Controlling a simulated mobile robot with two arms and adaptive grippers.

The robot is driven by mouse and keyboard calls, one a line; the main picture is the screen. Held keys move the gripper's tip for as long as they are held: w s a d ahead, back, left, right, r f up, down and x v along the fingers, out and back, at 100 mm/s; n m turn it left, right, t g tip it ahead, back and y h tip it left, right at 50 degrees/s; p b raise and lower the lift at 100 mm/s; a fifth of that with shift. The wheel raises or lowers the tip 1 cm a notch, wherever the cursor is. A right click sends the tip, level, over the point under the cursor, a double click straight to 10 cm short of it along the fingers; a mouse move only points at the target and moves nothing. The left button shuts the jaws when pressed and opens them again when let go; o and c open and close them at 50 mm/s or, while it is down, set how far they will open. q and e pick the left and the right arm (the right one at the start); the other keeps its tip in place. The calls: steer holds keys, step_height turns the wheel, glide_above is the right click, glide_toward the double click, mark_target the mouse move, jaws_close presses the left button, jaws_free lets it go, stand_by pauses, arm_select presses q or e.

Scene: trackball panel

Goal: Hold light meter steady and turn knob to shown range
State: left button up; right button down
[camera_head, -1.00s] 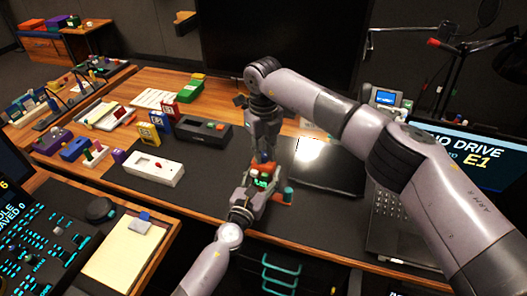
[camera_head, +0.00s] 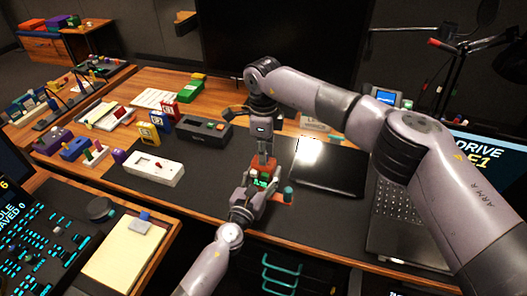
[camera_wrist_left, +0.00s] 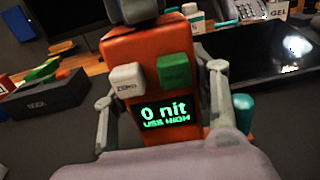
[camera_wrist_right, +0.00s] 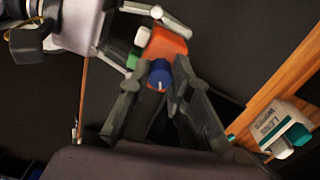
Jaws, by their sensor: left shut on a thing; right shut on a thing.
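The orange light meter (camera_head: 266,166) stands upright over the dark mat, between the fingers of my left gripper (camera_head: 256,190). In the left wrist view the meter (camera_wrist_left: 150,50) has a white ZERO button, a green button and a display (camera_wrist_left: 165,113) reading "0 nit" and "USE HIGH". My left gripper (camera_wrist_left: 160,108) is shut on its sides. My right gripper (camera_head: 263,153) comes down from above. In the right wrist view the blue knob (camera_wrist_right: 160,72), with a white pointer line, sits between the right fingertips (camera_wrist_right: 158,82), which are shut on it. Range marks cannot be read.
A teal-topped cylinder (camera_head: 288,193) stands just right of the meter. A dark tablet-like panel (camera_head: 330,166) lies behind it, with a laptop (camera_head: 400,225) further right. A white box (camera_head: 154,169) and a dark box (camera_head: 205,131) stand left. Bare mat lies between.

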steer(key=shift+n, duration=0.4)
steer(key=c, duration=1.4)
jaws_free()
steer(key=shift+c, duration=0.2)
steer(key=shift+r, duration=0.1)
step_height(320, 180, up, 12)
step_height(320, 180, up, 11)
stand_by(0.6)
steer(key=shift+c, duration=0.5)
